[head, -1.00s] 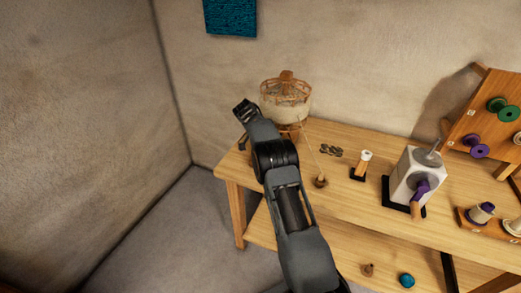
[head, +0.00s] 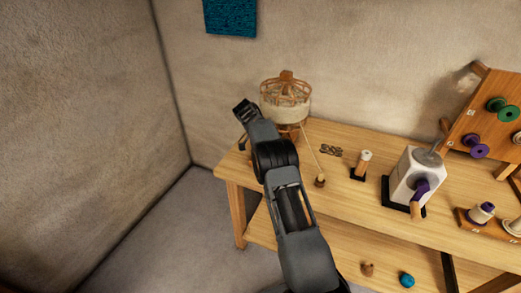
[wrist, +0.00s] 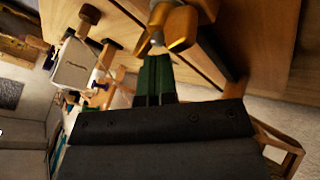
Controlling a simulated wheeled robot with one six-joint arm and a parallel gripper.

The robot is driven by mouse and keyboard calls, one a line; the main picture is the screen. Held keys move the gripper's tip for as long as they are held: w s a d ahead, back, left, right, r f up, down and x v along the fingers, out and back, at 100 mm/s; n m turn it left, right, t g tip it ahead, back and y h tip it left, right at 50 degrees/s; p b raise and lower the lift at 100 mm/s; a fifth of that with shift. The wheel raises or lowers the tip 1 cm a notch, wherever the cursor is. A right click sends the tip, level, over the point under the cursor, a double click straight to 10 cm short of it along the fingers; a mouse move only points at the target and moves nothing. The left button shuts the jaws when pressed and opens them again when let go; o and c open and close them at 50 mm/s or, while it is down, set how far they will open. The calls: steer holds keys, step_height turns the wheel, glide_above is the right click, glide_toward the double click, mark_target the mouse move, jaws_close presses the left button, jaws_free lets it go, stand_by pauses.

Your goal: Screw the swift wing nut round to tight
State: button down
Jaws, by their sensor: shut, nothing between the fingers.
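The swift (head: 287,101) stands at the left end of the table, a wooden cage with pale yarn around it. A brass-coloured piece that looks like its wing nut (wrist: 181,30) shows close up at the top of the wrist view. My gripper (wrist: 154,62) is shut and empty, with its dark green fingers just below that piece; I cannot tell whether they touch it. In the head view my gripper (head: 246,109) is beside the left of the swift, and the wing nut cannot be made out there.
On the table (head: 335,205), a yarn line runs from the swift to a small wooden guide (head: 320,181). Dark rings (head: 331,150), a small bobbin (head: 364,158) and a white winder with a crank (head: 413,175) stand to the right. A spool rack (head: 490,115) leans at the far right.

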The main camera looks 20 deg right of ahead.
steer(key=shift+f, duration=0.1)
stand_by(0.3)
steer(key=shift+s+d+f+b, duration=0.1)
steer(key=shift+s+b, duration=0.55)
steer(key=shift+b, duration=0.4)
steer(key=p+v, duration=0.9)
steer(key=v, duration=0.5)
steer(key=shift+r+p, duration=0.2)
steer(key=shift+p, duration=0.2)
steer(key=shift+w, duration=0.15)
